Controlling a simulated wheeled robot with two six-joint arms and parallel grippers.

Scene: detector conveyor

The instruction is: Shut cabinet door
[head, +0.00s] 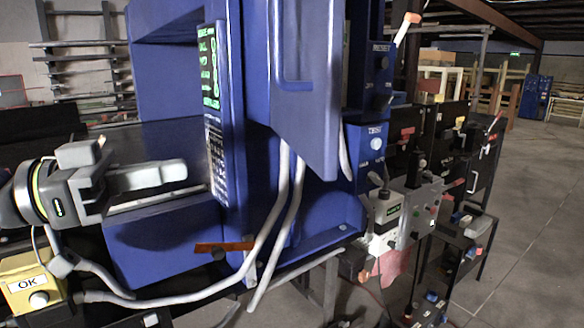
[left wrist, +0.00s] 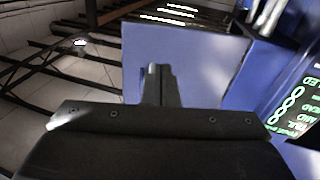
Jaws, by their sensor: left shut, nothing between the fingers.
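The blue cabinet door (head: 318,115) hangs at the front of the blue detector cabinet (head: 262,195) in the head view. It has a long handle shape on its face and stands out at an angle, with a gap beside its right edge, so it looks ajar. Its top is cut off by the picture edge. My left gripper (head: 183,170) is shut and empty, left of the cabinet's screen panel and apart from the door. Its closed fingers (left wrist: 161,72) also show in the left wrist view, in front of a blue panel. My right gripper is not in view.
A green-lettered screen (head: 209,70) is on the cabinet between my left gripper and the door. Grey cables loop below the door. A yellow OK button box (head: 30,285) is at lower left. Cluttered black shelving stands right; open floor (head: 530,200) lies beyond.

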